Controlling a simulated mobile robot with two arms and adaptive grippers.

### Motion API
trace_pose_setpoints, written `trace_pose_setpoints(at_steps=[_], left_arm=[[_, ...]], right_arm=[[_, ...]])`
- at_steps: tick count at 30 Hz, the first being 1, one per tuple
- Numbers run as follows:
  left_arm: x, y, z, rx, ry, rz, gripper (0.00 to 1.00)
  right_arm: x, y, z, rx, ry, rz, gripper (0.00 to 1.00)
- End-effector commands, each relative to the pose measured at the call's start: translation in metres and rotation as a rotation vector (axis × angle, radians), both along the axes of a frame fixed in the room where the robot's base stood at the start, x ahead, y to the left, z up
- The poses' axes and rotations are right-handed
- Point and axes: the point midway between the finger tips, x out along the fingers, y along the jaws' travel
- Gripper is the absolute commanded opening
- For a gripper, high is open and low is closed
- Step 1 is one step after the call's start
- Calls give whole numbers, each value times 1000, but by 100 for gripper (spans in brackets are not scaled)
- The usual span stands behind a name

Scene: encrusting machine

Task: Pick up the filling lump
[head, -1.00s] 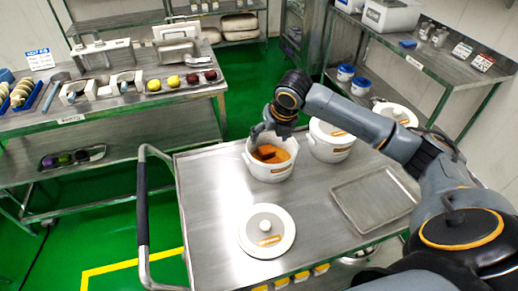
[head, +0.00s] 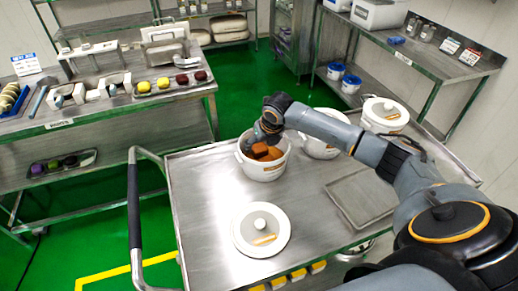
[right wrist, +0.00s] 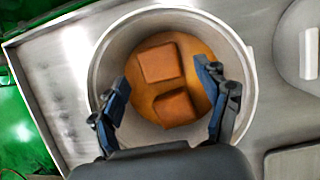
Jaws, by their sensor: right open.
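Two brown-orange filling lumps lie in an open white pot (head: 264,170). In the right wrist view one lump (right wrist: 159,63) is farther up the picture and the other lump (right wrist: 175,108) is nearer; both rest on an orange layer inside the pot (right wrist: 247,110). In the head view a lump (head: 268,153) shows beside my fingers. My right gripper (head: 250,146) is at the pot's mouth, pointing down. In the right wrist view my right gripper (right wrist: 162,88) is open, its fingers on either side of the lumps, holding nothing. My left gripper is not in view.
The pot stands on a steel cart (head: 190,200). A white lid (head: 262,230) lies in front of it. Another white pot (head: 320,148) and an empty steel tray (head: 362,196) are to the right. A rail (head: 134,205) bounds the cart's left side.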

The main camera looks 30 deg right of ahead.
Motion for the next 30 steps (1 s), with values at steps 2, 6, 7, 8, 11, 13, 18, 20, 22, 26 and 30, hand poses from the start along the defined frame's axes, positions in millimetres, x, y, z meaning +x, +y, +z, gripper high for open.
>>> trace_pose_setpoints(at_steps=[2, 6, 7, 8, 11, 13, 18, 20, 22, 26, 30], left_arm=[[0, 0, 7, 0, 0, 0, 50], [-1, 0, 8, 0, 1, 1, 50], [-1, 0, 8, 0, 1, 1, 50], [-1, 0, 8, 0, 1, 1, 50], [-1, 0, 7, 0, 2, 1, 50], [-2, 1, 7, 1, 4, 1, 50], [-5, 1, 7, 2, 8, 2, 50], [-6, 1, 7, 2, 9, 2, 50], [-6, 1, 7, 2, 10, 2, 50], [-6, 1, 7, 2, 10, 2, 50], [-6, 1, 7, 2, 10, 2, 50]], right_arm=[[4, -1, -9, 3, 3, -2, 75], [10, -2, -24, 1, 0, -1, 75], [11, -2, -25, 0, 0, 0, 75], [11, -2, -26, 0, 0, 0, 75], [11, -2, -28, -1, -1, 0, 75], [11, -2, -28, -1, -1, 0, 75], [11, -2, -27, 0, -1, 0, 51], [11, -2, -27, 0, -1, 0, 38], [11, -2, -27, 0, -1, 0, 24], [11, -2, -27, 0, -1, 0, 15], [11, -2, -27, 0, -1, 0, 15]])
